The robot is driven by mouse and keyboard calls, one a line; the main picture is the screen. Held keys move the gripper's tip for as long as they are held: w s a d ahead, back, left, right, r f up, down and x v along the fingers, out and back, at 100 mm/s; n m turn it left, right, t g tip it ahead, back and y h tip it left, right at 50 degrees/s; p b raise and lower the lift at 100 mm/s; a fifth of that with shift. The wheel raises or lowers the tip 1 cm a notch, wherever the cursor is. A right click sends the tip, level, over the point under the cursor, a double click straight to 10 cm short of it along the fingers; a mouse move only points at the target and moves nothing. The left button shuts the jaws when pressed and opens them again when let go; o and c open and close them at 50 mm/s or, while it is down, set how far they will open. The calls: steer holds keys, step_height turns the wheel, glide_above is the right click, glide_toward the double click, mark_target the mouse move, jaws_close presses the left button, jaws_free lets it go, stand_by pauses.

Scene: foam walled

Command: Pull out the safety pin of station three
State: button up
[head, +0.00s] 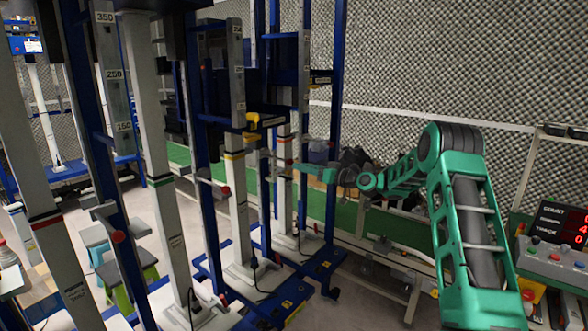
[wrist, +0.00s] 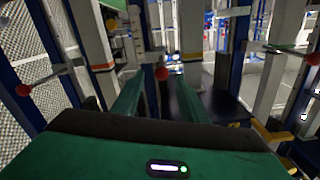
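Tall white posts with coloured bands stand in a row in blue frames; I cannot read which is station three. In the wrist view a red-knobbed pin (wrist: 162,73) is just ahead of my gripper (wrist: 158,82), between the lines of its two fingers. The fingers are apart, and I see no contact with the knob. In the head view my gripper (head: 322,173) reaches left toward the far posts, and its fingertips are hard to make out. Other red-knobbed pins show at the green-banded post (head: 118,237) and the yellow-banded post (head: 225,190).
Blue uprights and base beams crowd around the posts. In the wrist view more red knobs stick out at left (wrist: 23,90) and right (wrist: 313,59). A control box with a red display (head: 555,245) stands at right. Coloured stools (head: 135,262) stand at lower left.

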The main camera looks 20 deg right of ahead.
steer(key=shift+v, duration=1.95)
steer(key=s+d+f+m+g+h, duration=0.1)
steer(key=s+m+g+h, duration=0.2)
steer(key=s, duration=1.8)
steer(key=s+d+f+m+g+h, duration=0.2)
steer(key=s+m+g+h, duration=0.2)
steer(key=s, duration=1.8)
steer(key=s+d+f+m+g+h, duration=0.2)
steer(key=s+g, duration=0.5)
steer(key=s, duration=1.4)
steer(key=shift+s+f+m+g+h, duration=0.25)
steer(key=shift+m+g+h, duration=0.15)
steer(key=shift+m+h, duration=0.35)
